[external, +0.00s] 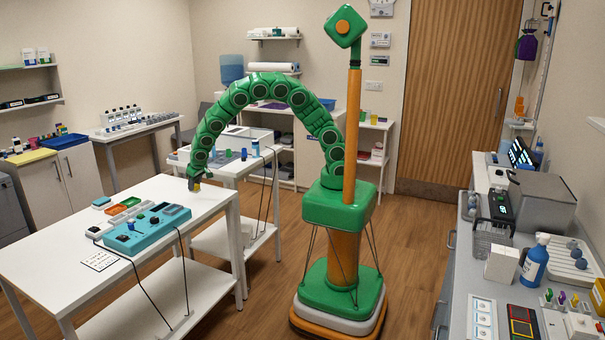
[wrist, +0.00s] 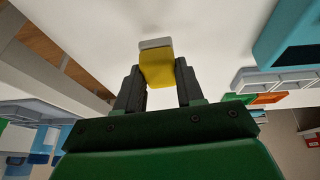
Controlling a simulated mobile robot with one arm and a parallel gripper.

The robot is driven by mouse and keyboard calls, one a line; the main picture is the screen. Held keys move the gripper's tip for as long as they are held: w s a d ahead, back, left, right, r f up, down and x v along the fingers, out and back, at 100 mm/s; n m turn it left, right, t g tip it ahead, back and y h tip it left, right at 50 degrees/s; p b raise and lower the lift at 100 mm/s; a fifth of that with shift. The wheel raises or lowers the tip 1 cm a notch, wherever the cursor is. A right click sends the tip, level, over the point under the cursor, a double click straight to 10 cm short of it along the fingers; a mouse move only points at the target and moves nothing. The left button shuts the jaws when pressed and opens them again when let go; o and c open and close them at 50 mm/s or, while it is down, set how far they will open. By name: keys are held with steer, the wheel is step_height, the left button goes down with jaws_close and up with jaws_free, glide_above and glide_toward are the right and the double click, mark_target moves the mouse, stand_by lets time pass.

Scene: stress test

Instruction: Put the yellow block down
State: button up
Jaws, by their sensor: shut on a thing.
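My gripper (external: 194,181) is over the far end of the white table (external: 200,207) in the external view. It is shut on the yellow block, which shows as a small yellow patch under the fingers. In the wrist view the yellow block (wrist: 157,70), with a pale grey end, sits between the two dark fingers of my gripper (wrist: 158,85) and sticks out past their tips. The white tabletop (wrist: 210,45) lies beyond it. I cannot tell whether the block touches the table.
A teal device (external: 147,228) with cables stands left of my gripper on the table. Green, orange and white trays (external: 124,206) lie beside it, with a printed card (external: 99,259) in front. The tabletop around my gripper is clear. A second white table (external: 228,171) stands behind.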

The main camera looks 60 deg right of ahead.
steer(key=shift+w+a+f, duration=0.25)
steer(key=shift+w+f, duration=0.2)
steer(key=shift+f, duration=1.6)
steer(key=o, duration=1.1)
steer(key=shift+c, duration=0.2)
steer(key=d+v, duration=0.1)
steer(key=v, duration=1.1)
steer(key=shift+a, duration=0.45)
